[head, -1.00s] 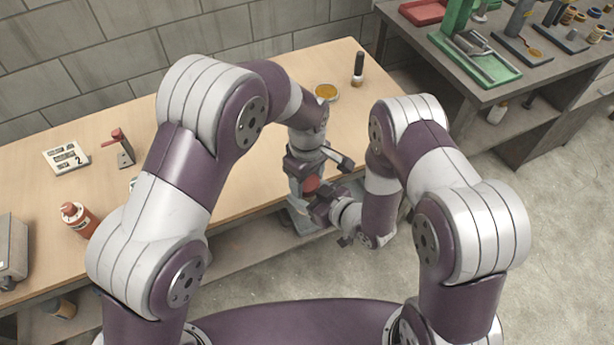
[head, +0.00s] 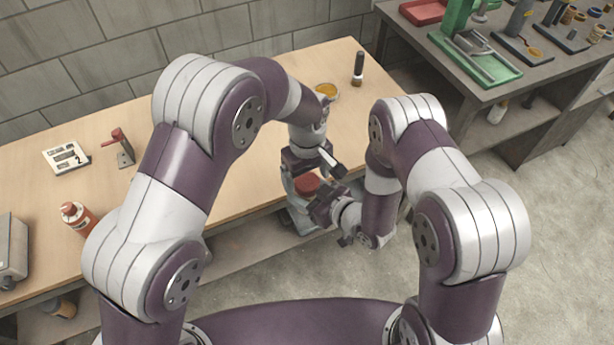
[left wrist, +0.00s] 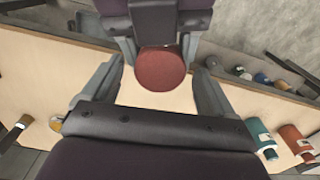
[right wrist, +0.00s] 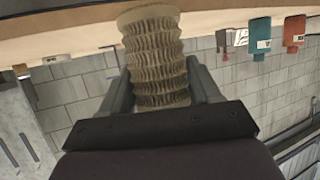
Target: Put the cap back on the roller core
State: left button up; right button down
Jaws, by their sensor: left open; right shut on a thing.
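A tan pleated mesh tube on the roller core (right wrist: 155,60) stands between the fingers of my right gripper (right wrist: 157,70), which is shut on it. The red round cap (left wrist: 160,68) lies over the core's upper end; it also shows in the head view (head: 307,184). I cannot tell whether it is fully seated. My left gripper (head: 315,165) is open above the cap, with its fingers to either side and apart from it in the left wrist view.
The wooden table (head: 240,180) holds an amber dish (head: 328,90), a dark upright flashlight-like thing (head: 358,68), a red-handled stand (head: 122,148), a white numbered block (head: 66,156) and a red bottle (head: 78,218). A grey workbench (head: 550,80) stands to the right.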

pick_arm(q)
jog(key=shift+r, duration=1.9)
jog(key=shift+c, duration=0.4)
notch_tip(320, 180, up, 3)
jog(key=n, duration=0.2)
jog(key=shift+f+n, duration=0.1)
jog(key=shift+n, duration=0.2)
jog(key=shift+r+n, duration=0.35)
jog(key=shift+n, duration=0.05)
jog(key=shift+f, duration=4.05)
